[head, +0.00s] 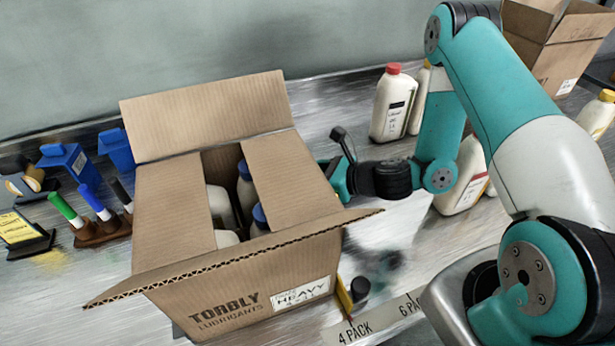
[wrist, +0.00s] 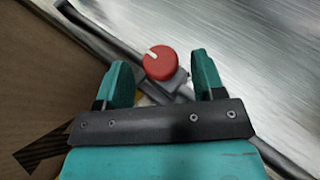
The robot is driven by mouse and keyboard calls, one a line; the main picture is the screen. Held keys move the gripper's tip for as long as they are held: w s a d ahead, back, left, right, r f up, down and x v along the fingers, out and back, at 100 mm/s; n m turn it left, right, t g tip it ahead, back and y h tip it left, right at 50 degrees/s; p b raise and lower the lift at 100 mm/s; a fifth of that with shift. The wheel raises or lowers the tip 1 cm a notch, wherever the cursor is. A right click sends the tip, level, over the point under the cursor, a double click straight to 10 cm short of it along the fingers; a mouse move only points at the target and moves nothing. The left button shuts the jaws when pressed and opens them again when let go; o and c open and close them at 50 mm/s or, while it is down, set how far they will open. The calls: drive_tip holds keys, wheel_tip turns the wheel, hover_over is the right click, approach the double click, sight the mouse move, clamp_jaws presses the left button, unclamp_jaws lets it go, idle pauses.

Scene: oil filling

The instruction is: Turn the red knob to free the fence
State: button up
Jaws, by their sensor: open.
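The red knob (wrist: 160,63) is round with a white pointer mark towards the upper left, on a grey metal mount. My gripper (wrist: 161,58) is open, with one teal finger to each side of the knob in the wrist view. A gap shows between the knob and each finger; I cannot tell how deep the fingers reach. A dark metal bar (wrist: 92,38), perhaps the fence, runs diagonally beside the knob. In the head view, the knob and my fingertips are hidden; my wrist is just right of the open carton.
The open carton (head: 225,297) holds several bottles. Blue containers (head: 68,160) and coloured markers (head: 88,197) are at left.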

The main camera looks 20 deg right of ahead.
drive_tip(key=shift+x, duration=0.9)
drive_tip(key=shift+c, duration=0.4)
drive_tip(key=c, duration=0.8)
